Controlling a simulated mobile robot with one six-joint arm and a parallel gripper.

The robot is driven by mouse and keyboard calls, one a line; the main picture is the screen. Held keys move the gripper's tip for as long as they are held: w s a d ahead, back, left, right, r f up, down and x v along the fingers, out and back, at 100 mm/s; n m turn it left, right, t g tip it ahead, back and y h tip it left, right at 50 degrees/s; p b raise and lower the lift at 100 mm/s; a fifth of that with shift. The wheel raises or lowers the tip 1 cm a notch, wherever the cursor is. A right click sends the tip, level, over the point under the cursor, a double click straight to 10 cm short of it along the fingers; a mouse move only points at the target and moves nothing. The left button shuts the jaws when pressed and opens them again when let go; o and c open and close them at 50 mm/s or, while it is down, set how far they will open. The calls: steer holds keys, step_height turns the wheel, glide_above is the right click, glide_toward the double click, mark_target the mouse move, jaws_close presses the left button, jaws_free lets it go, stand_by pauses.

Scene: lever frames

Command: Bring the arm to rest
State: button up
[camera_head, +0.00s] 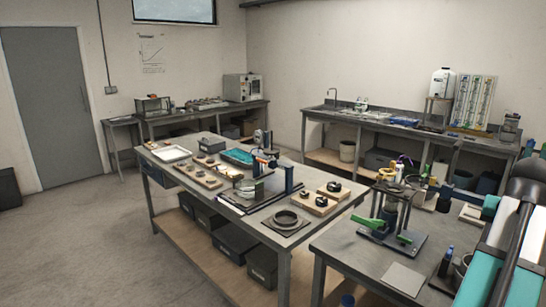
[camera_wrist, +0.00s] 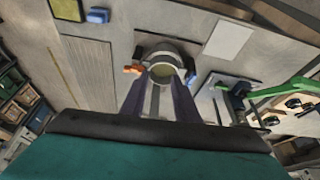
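My gripper (camera_wrist: 160,88) shows in the wrist view, with two dark fingers reaching away from the camera. A gap shows between the fingers, and nothing is clearly gripped. A round grey cup-like thing (camera_wrist: 162,70) lies beyond the fingertips; whether they touch it I cannot tell. In the head view, my teal and dark arm fills the right edge, and the gripper's fingers cannot be made out there.
A green-handled lever press (camera_head: 390,222) stands on the near bench (camera_head: 340,250); its green lever also shows in the wrist view (camera_wrist: 285,92). A grey plate (camera_head: 404,279) and a dark bottle (camera_head: 446,262) are near my arm. The floor at left (camera_head: 90,250) is clear.

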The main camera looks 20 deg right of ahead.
steer(key=w+a+f+n+y, duration=0.1)
steer(key=w+a+f, duration=0.3)
steer(key=w+f, duration=0.1)
steer(key=w+a+f+n+y, duration=0.1)
steer(key=w+a+f, duration=0.2)
steer(key=w+f, duration=0.3)
steer(key=w+a+f+n+y, duration=0.1)
steer(key=w+a+f, duration=0.3)
steer(key=w+f, duration=0.2)
steer(key=shift+w+a+n+g, duration=0.3)
steer(key=shift+w+n, duration=0.05)
steer(key=shift+n, duration=0.05)
steer(key=w+a+f+n+g+y, duration=0.1)
steer(key=w+a+f+n+g, duration=0.15)
steer(key=a+f, duration=1.15)
steer(key=w+a+f+n+g+y, duration=0.2)
steer(key=w+a+f+n, duration=0.15)
steer(key=a+f, duration=1.05)
steer(key=s+a+f+n+g+h, duration=0.2)
steer(key=s+a+f+n, duration=0.1)
steer(key=s+a+f, duration=1.7)
steer(key=shift+s+a+f, duration=0.15)
steer(key=shift+s+a, duration=0.1)
steer(key=shift+s, duration=0.2)
steer(key=shift+d+g, duration=0.1)
steer(key=shift+g, duration=0.15)
